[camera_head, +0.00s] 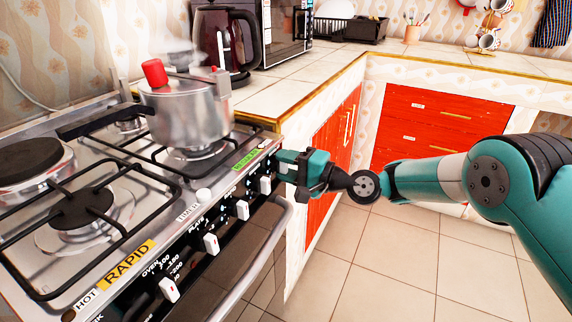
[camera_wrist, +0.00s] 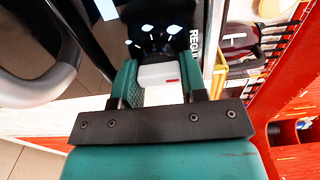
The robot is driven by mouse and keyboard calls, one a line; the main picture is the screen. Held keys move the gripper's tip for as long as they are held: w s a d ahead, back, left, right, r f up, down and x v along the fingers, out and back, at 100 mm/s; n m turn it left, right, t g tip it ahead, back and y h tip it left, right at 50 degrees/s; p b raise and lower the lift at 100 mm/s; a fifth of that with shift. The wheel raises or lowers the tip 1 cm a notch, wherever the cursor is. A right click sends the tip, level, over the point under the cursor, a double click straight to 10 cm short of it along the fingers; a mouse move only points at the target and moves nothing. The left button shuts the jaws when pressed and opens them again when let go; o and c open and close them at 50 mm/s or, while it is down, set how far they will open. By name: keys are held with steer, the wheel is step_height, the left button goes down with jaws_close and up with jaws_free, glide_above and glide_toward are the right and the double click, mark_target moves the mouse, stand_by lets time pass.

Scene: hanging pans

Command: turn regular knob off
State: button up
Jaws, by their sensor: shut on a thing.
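The stove (camera_head: 150,245) has a row of white knobs on its dark front panel. A green label (camera_head: 245,159) lies on its top near the right end. My gripper (camera_head: 285,163) is at the right end of the panel, where it hides the knob it holds. In the wrist view, a white knob with a red mark (camera_wrist: 158,76) sits between the two teal fingers of my gripper (camera_wrist: 160,84), which is shut on it. A label starting "REG" (camera_wrist: 194,42) is beside this knob. Another white knob (camera_head: 265,185) is just left of my gripper.
The oven's handle bar (camera_head: 272,232) runs below the knobs. Red cabinets (camera_head: 338,145) adjoin the stove's right side. The tiled floor (camera_head: 380,265) in front is clear.

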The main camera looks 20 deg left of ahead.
steer(key=o, duration=0.6)
steer(key=shift+o, duration=0.2)
steer(key=shift+d, duration=0.1)
steer(key=s+d+b, duration=0.1)
steer(key=d+b, duration=0.1)
steer(key=d, duration=1.5)
steer(key=shift+s+d, duration=0.15)
steer(key=shift+s, duration=0.05)
